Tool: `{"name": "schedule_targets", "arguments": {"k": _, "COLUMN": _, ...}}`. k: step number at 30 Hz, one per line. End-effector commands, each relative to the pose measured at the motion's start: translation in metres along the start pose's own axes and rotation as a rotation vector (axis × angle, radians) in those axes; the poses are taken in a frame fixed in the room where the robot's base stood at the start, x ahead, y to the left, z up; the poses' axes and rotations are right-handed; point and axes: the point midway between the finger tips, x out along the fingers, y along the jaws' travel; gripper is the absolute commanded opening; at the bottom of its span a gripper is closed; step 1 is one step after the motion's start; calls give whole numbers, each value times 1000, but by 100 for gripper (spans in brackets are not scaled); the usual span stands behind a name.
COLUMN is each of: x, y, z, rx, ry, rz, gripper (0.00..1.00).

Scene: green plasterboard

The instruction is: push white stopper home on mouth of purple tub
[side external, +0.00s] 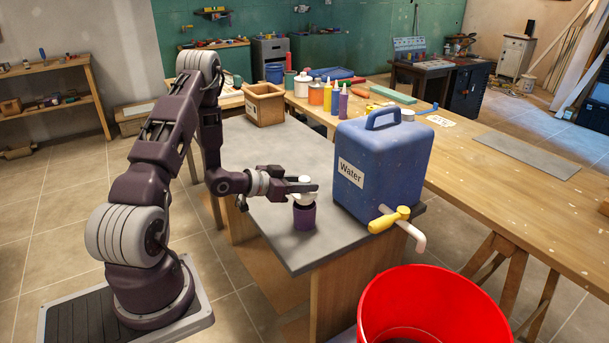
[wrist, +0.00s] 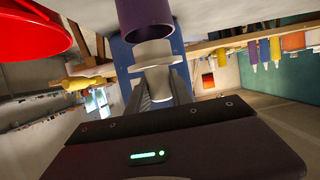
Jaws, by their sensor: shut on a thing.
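The purple tub (side external: 304,217) stands upright near the front edge of the grey bench top. In the wrist view the purple tub (wrist: 147,14) is at the top, seen upside down. The white stopper (side external: 304,199) is right above the tub's mouth, and its wide disc shows in the wrist view (wrist: 153,53). My gripper (side external: 303,187) is shut on the stopper's narrower upper part, and its fingers show in the wrist view (wrist: 160,88). The stopper looks roughly lined up with the tub. I cannot tell whether a thin gap lies between them.
A blue water container (side external: 383,165) with a yellow tap (side external: 389,220) stands close to the right of the tub. A red bucket (side external: 432,300) is in front below. A wooden box (side external: 264,104) sits at the bench's back; the grey bench top (side external: 262,150) between is clear.

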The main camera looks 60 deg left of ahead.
Motion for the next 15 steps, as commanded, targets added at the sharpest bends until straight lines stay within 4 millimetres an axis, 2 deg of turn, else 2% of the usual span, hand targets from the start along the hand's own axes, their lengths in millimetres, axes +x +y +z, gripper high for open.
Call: {"name": "schedule_targets", "arguments": {"k": 15, "x": 3, "y": 0, "z": 7, "rx": -1, "ry": 1, "rz": 0, "gripper": 0}}
